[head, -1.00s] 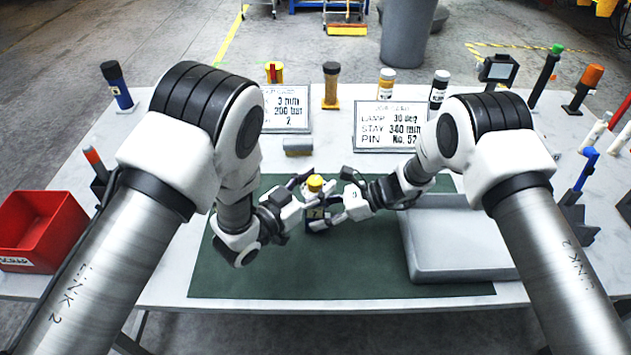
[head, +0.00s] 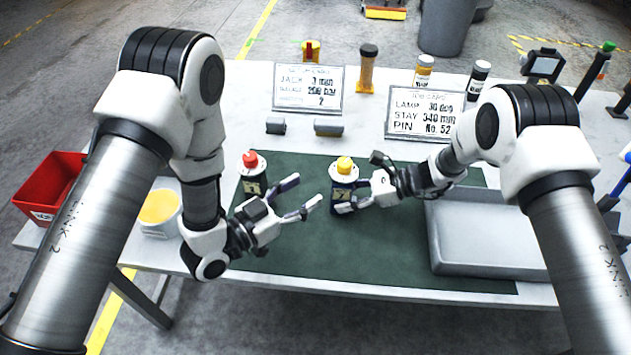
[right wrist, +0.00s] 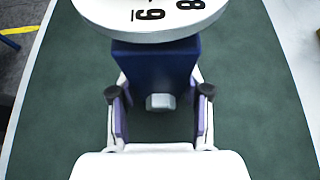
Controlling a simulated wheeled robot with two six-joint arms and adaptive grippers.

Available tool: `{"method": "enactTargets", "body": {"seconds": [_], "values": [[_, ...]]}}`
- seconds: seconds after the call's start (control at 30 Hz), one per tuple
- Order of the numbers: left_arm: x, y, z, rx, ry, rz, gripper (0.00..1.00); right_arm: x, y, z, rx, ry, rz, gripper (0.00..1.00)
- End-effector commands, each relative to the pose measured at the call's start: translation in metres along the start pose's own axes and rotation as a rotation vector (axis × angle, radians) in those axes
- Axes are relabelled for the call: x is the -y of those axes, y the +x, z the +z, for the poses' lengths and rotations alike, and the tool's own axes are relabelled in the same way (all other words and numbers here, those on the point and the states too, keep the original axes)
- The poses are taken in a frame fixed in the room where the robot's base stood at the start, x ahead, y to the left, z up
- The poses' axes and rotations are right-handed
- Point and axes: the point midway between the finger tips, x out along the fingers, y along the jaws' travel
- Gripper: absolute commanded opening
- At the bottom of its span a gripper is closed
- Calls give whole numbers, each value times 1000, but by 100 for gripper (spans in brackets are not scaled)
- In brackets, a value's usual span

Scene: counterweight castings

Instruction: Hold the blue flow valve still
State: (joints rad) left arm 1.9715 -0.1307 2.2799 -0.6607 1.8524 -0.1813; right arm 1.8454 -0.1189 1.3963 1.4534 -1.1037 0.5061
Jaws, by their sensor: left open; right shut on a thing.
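The blue flow valve (head: 342,199) stands upright on the green mat (head: 400,262), with a pale dial and a yellow knob on top. My right gripper (head: 353,195) is shut on its body from the right. In the right wrist view, the fingers (right wrist: 160,115) lie on either side of the dark blue body (right wrist: 156,70), under a white numbered dial (right wrist: 160,22). My left gripper (head: 308,192) is open and empty, left of the valve and apart from it. A second dark valve with a red knob (head: 250,159) stands behind the left gripper.
A grey tray (head: 490,271) lies at the mat's right. Two sign boards (head: 308,88) (head: 430,113) and two small grey blocks (head: 276,126) (head: 328,128) are behind the mat. A red bin (head: 52,190) and a yellow-topped tub (head: 160,212) are at the left. The mat's front is clear.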

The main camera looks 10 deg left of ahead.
Motion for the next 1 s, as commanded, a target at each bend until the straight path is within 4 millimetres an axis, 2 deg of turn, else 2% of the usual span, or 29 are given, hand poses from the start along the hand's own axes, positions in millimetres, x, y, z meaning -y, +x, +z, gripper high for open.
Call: {"method": "enactTargets", "body": {"seconds": [0.27,0.3,0.37,0.4,0.77,0.87,1.0], "values": [[0,0,0,0,1,0,58,-1,0,-1,0,1,1,0],[0,0,0,0,1,0,58,-1,0,-1,-1,1,1,51],[0,0,0,0,1,0,58,-1,0,-1,0,1,1,72],[0,0,0,0,1,0,58,-1,0,0,0,1,1,77],[0,0,0,0,1,0,58,0,-5,0,0,0,0,77],[0,0,0,0,1,0,58,1,-20,0,1,1,-4,77],[0,0,0,0,1,0,58,2,-54,0,1,1,-6,77]]}}
